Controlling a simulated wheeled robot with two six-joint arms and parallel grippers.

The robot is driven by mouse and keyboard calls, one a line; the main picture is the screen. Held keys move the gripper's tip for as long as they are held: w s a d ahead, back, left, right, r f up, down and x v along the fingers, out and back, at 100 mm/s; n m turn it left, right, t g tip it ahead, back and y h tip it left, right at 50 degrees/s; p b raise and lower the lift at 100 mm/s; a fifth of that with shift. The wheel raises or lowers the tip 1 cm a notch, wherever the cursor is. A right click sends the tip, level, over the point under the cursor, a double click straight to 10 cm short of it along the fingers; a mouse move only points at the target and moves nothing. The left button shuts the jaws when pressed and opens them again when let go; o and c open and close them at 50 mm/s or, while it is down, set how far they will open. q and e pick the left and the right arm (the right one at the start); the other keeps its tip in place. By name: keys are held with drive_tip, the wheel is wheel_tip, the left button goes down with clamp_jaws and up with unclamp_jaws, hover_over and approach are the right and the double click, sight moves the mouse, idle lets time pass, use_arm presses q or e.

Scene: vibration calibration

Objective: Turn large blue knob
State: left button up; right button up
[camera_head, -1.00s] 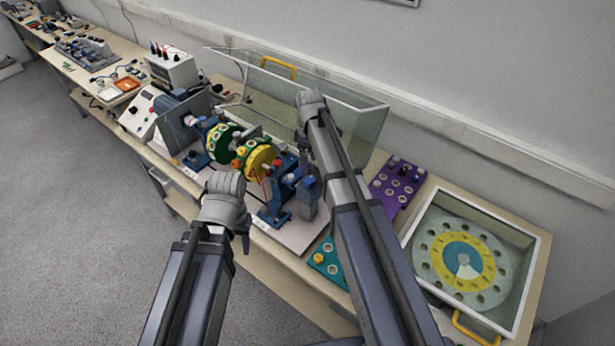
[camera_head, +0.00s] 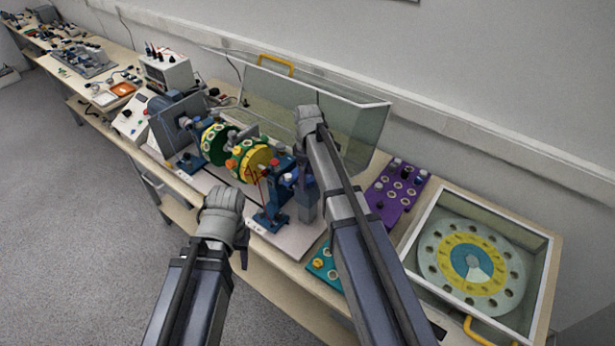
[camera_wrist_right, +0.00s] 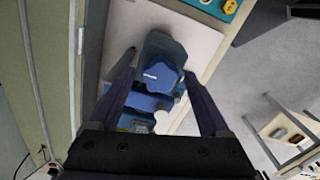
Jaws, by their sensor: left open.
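The large blue knob (camera_wrist_right: 162,74) shows in the right wrist view on a blue stand at the end of the rotor rig. In the head view the blue stand (camera_head: 272,208) is partly hidden behind my right arm. My right gripper (camera_wrist_right: 160,67) is open, pointing down, with one finger on each side of the knob in the picture. I cannot tell whether they touch it. My left gripper (camera_head: 222,203) hangs in front of the bench, left of the stand; its fingertips are mostly hidden.
A green disc (camera_head: 212,142) and a yellow disc (camera_head: 250,162) sit on the rig's shaft. A clear cover (camera_head: 365,140) stands behind. A purple plate (camera_head: 395,195), teal plate (camera_head: 322,262) and clear-sided box (camera_head: 545,270) lie to the right. Floor is free at left.

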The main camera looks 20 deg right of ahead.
clamp_jaws()
idle(0.4)
drive_tip(key=shift+m, duration=0.3)
drive_tip(key=m, duration=0.5)
drive_tip(key=shift+m, duration=0.3)
drive_tip(key=m, duration=0.5)
drive_tip(key=shift+m, duration=0.4)
drive_tip(key=shift+o, duration=0.7)
unclamp_jaws()
